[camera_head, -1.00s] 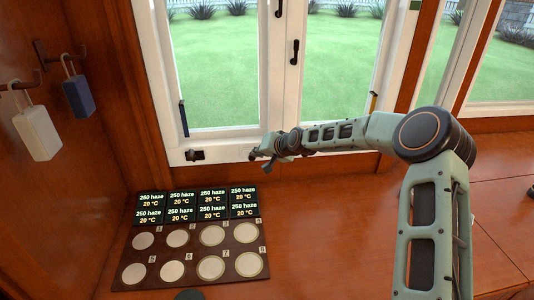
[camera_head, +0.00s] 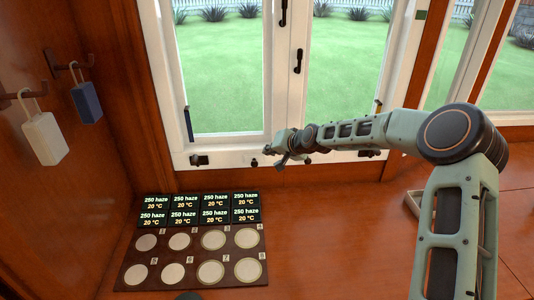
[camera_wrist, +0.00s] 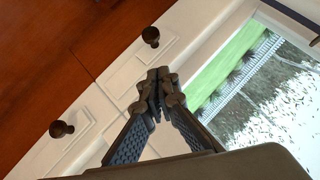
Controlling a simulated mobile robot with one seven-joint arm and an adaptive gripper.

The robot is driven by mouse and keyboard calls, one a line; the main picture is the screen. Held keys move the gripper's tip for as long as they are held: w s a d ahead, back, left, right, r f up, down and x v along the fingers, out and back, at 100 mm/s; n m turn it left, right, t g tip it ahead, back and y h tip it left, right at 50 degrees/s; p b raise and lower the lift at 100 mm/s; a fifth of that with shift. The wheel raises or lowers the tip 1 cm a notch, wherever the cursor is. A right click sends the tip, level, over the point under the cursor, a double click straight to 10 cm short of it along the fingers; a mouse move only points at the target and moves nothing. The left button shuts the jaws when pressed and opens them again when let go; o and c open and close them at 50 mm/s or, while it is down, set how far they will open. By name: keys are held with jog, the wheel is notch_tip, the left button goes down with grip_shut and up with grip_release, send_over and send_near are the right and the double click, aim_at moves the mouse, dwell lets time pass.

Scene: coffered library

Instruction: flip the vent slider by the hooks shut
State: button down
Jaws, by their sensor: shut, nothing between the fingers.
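The white window frame's bottom rail carries small dark fittings. The one nearest the wall hooks, the vent slider (camera_head: 199,160), is a dark piece at the rail's left end. A small dark knob (camera_head: 254,162) sits farther right, just left of my gripper. My gripper (camera_head: 274,156) is shut and empty in front of the rail, right of the vent slider and apart from it. In the wrist view my gripper's closed fingertips (camera_wrist: 158,82) lie over the white frame, between two dark round knobs, an upper one (camera_wrist: 150,36) and a lower-left one (camera_wrist: 61,129). I cannot tell which fittings these are.
Wall hooks (camera_head: 65,66) at the left hold a white tag (camera_head: 44,139) and a blue tag (camera_head: 87,102). A dark board (camera_head: 190,258) with pale discs and small displays lies on the wooden counter. Another dark fitting (camera_head: 369,153) is right of my gripper. A pale tray (camera_head: 412,202) is partly hidden.

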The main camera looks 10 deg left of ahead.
jog(key=p+v, duration=0.1)
jog(key=v, duration=0.7)
jog(key=shift+s+a, duration=0.1)
